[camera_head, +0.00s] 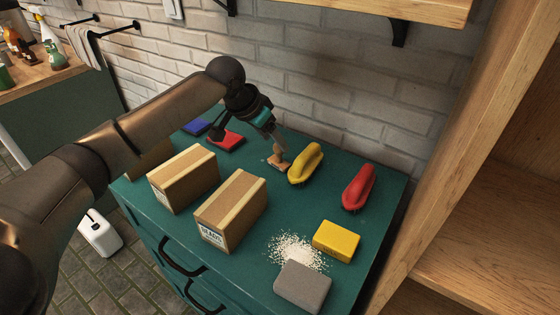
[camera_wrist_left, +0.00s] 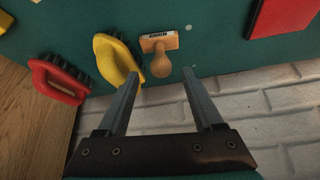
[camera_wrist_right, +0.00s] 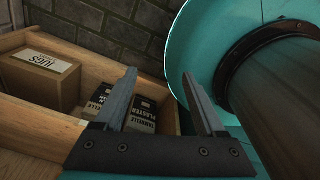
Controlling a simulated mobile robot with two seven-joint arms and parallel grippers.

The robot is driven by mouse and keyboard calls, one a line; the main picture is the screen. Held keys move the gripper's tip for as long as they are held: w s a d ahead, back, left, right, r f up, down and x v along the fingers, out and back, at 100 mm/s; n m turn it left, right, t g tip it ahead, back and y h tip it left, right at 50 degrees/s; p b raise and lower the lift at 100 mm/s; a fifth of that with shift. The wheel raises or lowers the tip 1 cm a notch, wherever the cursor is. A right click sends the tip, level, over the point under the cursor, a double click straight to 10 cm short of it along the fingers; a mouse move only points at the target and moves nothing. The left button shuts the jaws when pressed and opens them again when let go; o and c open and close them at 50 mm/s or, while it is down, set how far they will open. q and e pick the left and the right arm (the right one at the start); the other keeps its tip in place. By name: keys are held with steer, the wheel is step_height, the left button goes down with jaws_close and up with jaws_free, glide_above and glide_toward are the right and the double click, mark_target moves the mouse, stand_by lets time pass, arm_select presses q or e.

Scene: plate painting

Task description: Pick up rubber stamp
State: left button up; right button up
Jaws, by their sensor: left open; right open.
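The rubber stamp (camera_head: 277,161) is wooden, with a rounded handle and a rectangular base. It stands on the green cabinet top near the brick wall, left of the yellow brush. My left gripper (camera_head: 281,142) is open just above it and partly covers it. In the left wrist view, the stamp (camera_wrist_left: 159,44) shows its labelled base and its round handle end, which appears between the open fingertips (camera_wrist_left: 160,75). Nothing is held. My right gripper (camera_wrist_right: 158,78) is open and empty, away from the cabinet top.
A yellow brush (camera_head: 305,164) stands close on the right, with a red brush (camera_head: 358,187) beyond. Red (camera_head: 226,140) and blue (camera_head: 196,127) pads lie left. Boxes (camera_head: 232,210), a yellow sponge (camera_head: 336,241), a grey block (camera_head: 302,287) and white grains (camera_head: 292,249) occupy the front.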

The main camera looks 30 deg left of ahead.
mark_target(283, 159)
arm_select(q)
steer(key=shift+x, duration=1.15)
steer(key=b+x, duration=0.2)
steer(key=x, duration=0.2)
steer(key=shift+w, duration=0.2)
steer(key=shift+w+f, duration=0.15)
steer(key=shift+f, duration=0.15)
steer(key=c, duration=0.6)
jaws_close()
arm_select(e)
steer(key=shift+w+d+f, duration=0.25)
steer(key=shift+w+f, duration=0.8)
steer(key=shift+f, duration=0.05)
